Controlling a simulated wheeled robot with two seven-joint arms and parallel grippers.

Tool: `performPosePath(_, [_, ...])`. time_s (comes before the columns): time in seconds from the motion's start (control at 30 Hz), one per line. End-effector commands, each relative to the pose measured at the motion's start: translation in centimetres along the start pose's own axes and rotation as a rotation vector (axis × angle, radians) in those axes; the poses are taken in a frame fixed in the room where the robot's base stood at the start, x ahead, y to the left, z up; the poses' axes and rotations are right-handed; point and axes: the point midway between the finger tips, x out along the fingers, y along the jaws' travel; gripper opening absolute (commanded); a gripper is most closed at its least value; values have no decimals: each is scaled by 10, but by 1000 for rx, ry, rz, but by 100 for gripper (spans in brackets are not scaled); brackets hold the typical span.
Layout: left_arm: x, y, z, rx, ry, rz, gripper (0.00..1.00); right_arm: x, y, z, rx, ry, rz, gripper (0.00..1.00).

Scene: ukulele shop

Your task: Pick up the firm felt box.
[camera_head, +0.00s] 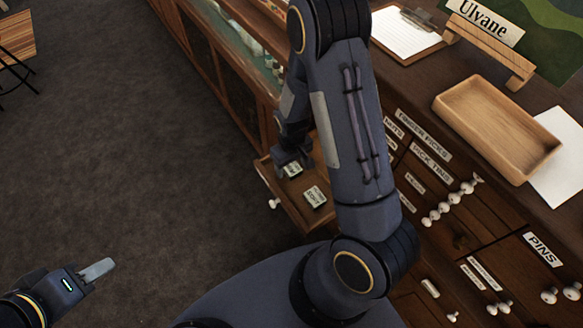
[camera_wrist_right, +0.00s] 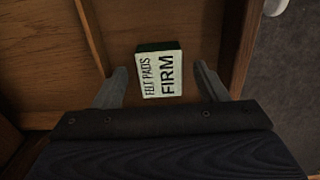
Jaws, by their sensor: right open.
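The firm felt box (camera_wrist_right: 160,74) is a small pale box with dark sides, labelled "FELT PADS FIRM". It lies in an open wooden drawer (camera_head: 287,203). In the wrist view my right gripper (camera_wrist_right: 160,70) is open, with one finger on each side of the box and a gap at both sides. In the head view my right gripper (camera_head: 290,158) is over the drawer, at a small box (camera_head: 292,170) that it partly covers. My left gripper (camera_head: 95,271) is low at the left over the floor, far from the drawer; its finger gap is not clear.
A second small labelled box (camera_head: 315,197) lies in the same drawer, nearer my base. White-knobbed drawers fill the cabinet front at right. A wooden tray (camera_head: 472,137), a clipboard (camera_head: 405,35) and an "Ulvane" sign (camera_head: 487,22) stand on the counter.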

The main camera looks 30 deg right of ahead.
Motion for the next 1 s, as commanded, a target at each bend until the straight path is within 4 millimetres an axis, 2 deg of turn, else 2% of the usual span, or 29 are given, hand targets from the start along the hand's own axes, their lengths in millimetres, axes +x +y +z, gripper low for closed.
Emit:
performPosePath(0.2, [0, 0, 0, 0, 0, 0, 36, 0, 0, 0, 0, 1, 0, 66])
performPosePath(0.57, [0, 0, 0, 0, 0, 0, 36, 0, 0, 0, 0, 1, 0, 19])
performPosePath(0.83, [0, 0, 0, 0, 0, 0, 36, -1, 0, 0, -1, 2, 0, 19])
performPosePath(1.0, [-1, 0, 0, 0, 0, 0, 36, -12, 0, -1, -2, 4, 0, 19])
